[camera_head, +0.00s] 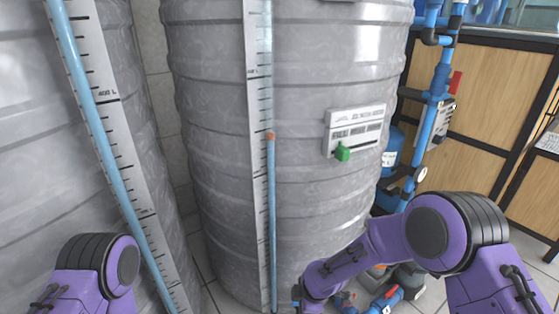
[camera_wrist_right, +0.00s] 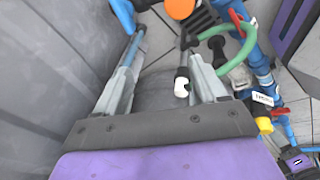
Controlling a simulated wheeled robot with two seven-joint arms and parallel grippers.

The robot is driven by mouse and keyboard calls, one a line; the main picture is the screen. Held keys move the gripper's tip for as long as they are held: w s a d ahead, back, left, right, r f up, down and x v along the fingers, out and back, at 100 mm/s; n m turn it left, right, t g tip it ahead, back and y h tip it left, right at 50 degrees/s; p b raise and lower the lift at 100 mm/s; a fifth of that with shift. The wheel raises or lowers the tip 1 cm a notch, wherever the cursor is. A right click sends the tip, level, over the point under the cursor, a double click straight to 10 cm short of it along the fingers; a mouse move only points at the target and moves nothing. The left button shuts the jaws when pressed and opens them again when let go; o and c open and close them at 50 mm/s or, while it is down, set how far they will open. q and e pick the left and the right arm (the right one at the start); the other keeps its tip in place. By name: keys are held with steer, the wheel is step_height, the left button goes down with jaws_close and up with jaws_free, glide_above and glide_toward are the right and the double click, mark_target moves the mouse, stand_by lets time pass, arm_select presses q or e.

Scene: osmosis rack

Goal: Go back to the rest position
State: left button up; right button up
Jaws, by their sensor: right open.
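My right arm comes in from the right in the head view and reaches down to the bottom centre, in front of the large grey tank (camera_head: 310,200). Its gripper is cut off by the lower edge there. In the right wrist view my right gripper (camera_wrist_right: 163,65) is open, with its two fingers apart. A dark rod with a white end (camera_wrist_right: 181,85) shows between the fingers. I cannot tell its distance from them. Only a purple part of my left arm shows at the lower left of the head view. My left gripper is out of frame.
A second grey tank (camera_head: 40,150) stands at the left. Blue pipes (camera_head: 428,125) with a red-handled valve rise at the right beside wooden panels (camera_head: 480,100). In the right wrist view, a green hose (camera_wrist_right: 243,45) and a yellow fitting (camera_wrist_right: 264,125) lie right of the gripper.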

steer(key=s+d+f+m+t+h, duration=0.1)
steer(key=s+d+f+m+h, duration=0.2)
steer(key=s+d+m, duration=1)
steer(key=s+d+f+m+h, duration=0.35)
steer(key=s+d+m, duration=0.75)
steer(key=s, duration=0.4)
step_height(320, 180, up, 25)
steer(key=s+p, duration=0.1)
steer(key=p, duration=2.5)
steer(key=shift+s+a+r+m+y, duration=0.2)
steer(key=shift+s+a+m+y, duration=0.05)
steer(key=shift+a+m+y, duration=0.1)
